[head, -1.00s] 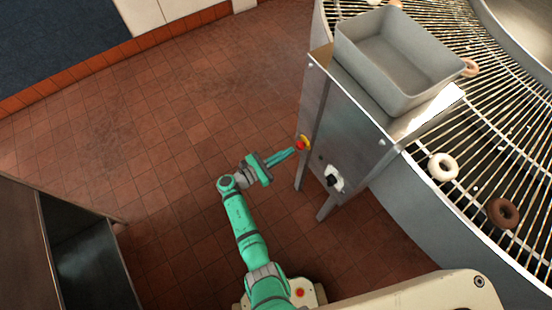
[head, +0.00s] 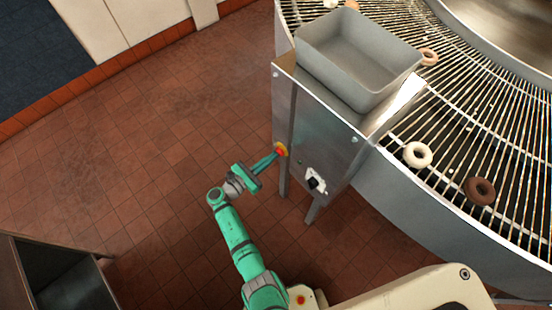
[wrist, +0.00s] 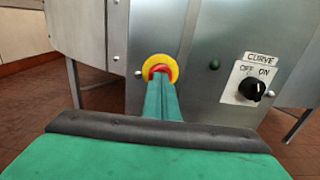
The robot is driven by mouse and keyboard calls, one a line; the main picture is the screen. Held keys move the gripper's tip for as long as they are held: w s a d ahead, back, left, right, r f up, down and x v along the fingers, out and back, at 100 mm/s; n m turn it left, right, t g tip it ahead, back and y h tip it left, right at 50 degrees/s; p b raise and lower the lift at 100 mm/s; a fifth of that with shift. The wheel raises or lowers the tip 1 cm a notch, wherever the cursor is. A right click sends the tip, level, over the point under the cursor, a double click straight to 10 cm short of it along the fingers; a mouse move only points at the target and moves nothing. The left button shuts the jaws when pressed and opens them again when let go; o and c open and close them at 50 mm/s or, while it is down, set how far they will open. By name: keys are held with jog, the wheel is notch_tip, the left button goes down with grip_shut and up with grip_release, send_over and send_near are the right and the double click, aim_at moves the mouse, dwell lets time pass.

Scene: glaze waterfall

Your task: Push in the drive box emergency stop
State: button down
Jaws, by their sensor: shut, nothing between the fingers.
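The drive box (head: 316,125) is a steel cabinet on legs beside the conveyor. Its emergency stop (head: 281,150) is a red button on a yellow ring, low on the front face near the left edge. In the wrist view the emergency stop (wrist: 160,70) sits straight ahead, its lower part hidden behind my fingers. My gripper (head: 273,155) is shut and empty, with its fingertips at the red button. It also shows in the wrist view (wrist: 162,82). The tips look to be touching or nearly touching the button; how far the button is in cannot be told.
A black CURVE OFF/ON knob (wrist: 252,90) is right of the stop, with a small green button (wrist: 214,64) between. A grey tub (head: 358,60) stands on the box. The wire conveyor (head: 470,110) carries doughnuts. Tiled floor is clear to the left.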

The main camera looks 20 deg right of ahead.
jog(key=shift+w+d+r, duration=0.15)
jog(key=shift+w+d, duration=0.1)
jog(key=shift+d, duration=0.45)
jog(key=shift+a, duration=0.1)
jog(key=v, duration=1.5)
jog(key=shift+w+a, duration=0.1)
